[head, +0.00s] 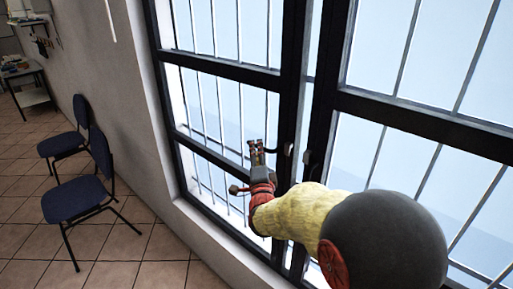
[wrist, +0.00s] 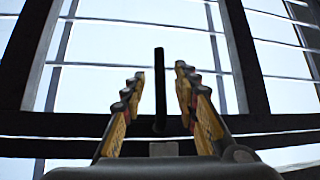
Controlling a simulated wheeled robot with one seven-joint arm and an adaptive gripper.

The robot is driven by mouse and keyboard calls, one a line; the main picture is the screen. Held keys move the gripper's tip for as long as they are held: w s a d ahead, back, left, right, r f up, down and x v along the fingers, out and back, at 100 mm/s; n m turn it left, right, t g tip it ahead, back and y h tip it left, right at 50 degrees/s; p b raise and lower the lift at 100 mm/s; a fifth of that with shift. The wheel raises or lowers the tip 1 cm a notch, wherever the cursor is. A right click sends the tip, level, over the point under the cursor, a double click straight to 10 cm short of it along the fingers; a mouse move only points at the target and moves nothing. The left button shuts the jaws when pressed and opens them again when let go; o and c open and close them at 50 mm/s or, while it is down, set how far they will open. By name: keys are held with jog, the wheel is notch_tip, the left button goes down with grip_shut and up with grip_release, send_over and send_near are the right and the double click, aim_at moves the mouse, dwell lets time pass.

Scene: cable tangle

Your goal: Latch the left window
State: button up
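The left window (head: 225,72) has a dark frame around bright panes, with bars across it. In the head view a bright gap shows between its right upright and the right window's (head: 420,122) upright. A small handle (head: 288,150) sits on the left window's upright. My gripper (head: 257,146) is in front of the left window, just left of that handle in the picture. In the wrist view my gripper (wrist: 158,85) is open, and a slim dark upright bar (wrist: 159,70), probably the handle, shows between the fingers with space on both sides. Contact cannot be told.
A second handle (head: 306,158) is on the right window's upright. A pale wall (head: 140,100) runs left of the windows. Two blue chairs (head: 75,198) stand on the tiled floor (head: 120,240) at left, with a small table (head: 30,85) behind.

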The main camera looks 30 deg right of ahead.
jog(key=shift+x, duration=1.65)
jog(key=shift+c, duration=0.6)
grip_shut()
